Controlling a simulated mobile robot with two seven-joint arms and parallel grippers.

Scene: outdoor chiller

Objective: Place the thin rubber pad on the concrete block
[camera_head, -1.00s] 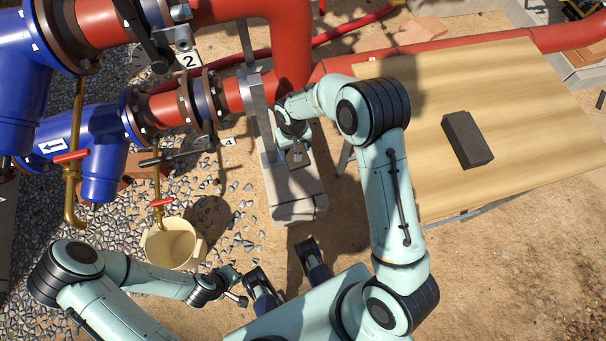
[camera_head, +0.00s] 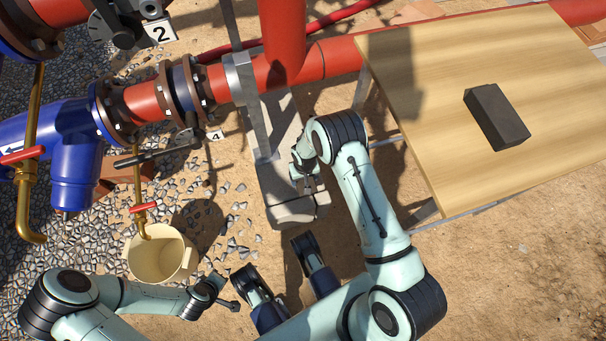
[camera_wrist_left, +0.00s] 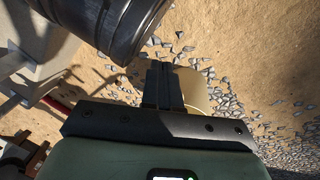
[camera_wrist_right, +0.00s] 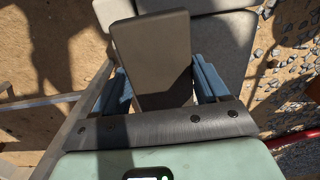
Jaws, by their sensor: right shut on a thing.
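The thin rubber pad (camera_wrist_right: 152,62) is a flat grey-brown slab held between the blue fingers of my right gripper (camera_wrist_right: 152,84). In the head view my right gripper (camera_head: 311,186) is over the near end of the grey concrete block (camera_head: 290,208) under the red pipe. The block (camera_wrist_right: 226,48) shows behind the pad in the right wrist view; I cannot tell whether they touch. My left gripper (camera_head: 232,303) is low, near the bucket, its fingers together and empty in the left wrist view (camera_wrist_left: 163,66).
A wooden table (camera_head: 420,150) on the right carries a dark block (camera_head: 497,116). A cream bucket (camera_head: 160,262) stands on gravel at left. Red pipe (camera_head: 340,57), a brass tap (camera_head: 138,195) and a valve lever (camera_head: 160,150) surround the concrete block. Bare sand lies at lower right.

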